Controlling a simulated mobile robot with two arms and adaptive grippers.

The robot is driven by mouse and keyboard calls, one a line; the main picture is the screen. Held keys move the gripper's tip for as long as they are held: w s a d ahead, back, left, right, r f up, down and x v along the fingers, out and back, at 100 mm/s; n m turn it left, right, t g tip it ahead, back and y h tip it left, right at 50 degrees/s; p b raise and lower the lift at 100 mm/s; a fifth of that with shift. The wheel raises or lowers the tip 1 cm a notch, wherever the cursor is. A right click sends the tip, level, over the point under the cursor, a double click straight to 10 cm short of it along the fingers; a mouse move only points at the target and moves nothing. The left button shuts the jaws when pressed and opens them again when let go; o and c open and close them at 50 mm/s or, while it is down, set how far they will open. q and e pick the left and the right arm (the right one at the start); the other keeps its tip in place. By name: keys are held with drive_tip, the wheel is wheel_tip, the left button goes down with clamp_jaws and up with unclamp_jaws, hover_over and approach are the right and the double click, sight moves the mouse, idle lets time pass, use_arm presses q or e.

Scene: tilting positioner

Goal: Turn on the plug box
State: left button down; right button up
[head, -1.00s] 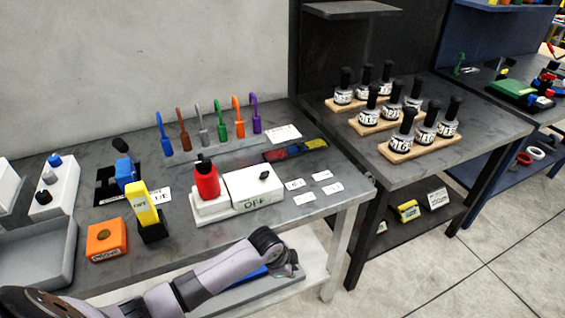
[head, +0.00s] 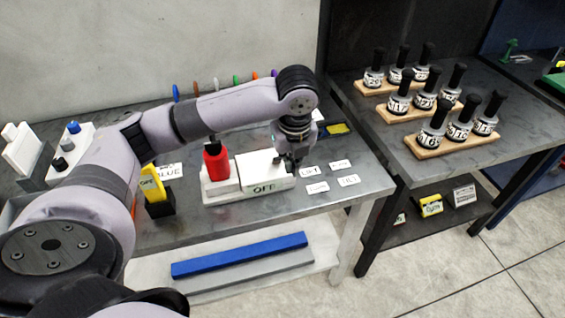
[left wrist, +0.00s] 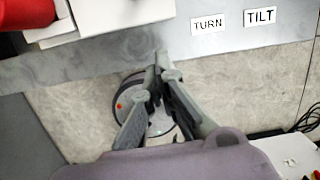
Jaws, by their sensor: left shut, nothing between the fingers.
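The plug box (head: 258,172) is a white box on the grey table in the head view, with an OFF label on its front. A red plug-like piece (head: 216,165) with a black top stands at its left end on a white base. My left gripper (head: 295,162) points down at the right end of the box and partly covers it, including the area of its dark knob. In the left wrist view my left gripper (left wrist: 160,62) is shut and empty. The white box edge (left wrist: 115,12) shows at the top left there, apart from the fingertips. My right gripper is not in view.
Labels lie right of the box, among them TURN (left wrist: 208,23) and TILT (left wrist: 261,16). A yellow block (head: 152,184) stands to the left. Coloured hooks stand behind, partly hidden by my arm. Bottles on wooden racks (head: 445,147) fill the neighbouring table.

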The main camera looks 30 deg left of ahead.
use_arm(q)
drive_tip(key=shift+s+a+r+m, duration=0.2)
drive_tip(key=shift+a+r+m, duration=0.1)
drive_tip(key=shift+a+r, duration=0.4)
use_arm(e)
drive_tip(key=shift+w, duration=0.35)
use_arm(q)
drive_tip(key=shift+d, duration=0.1)
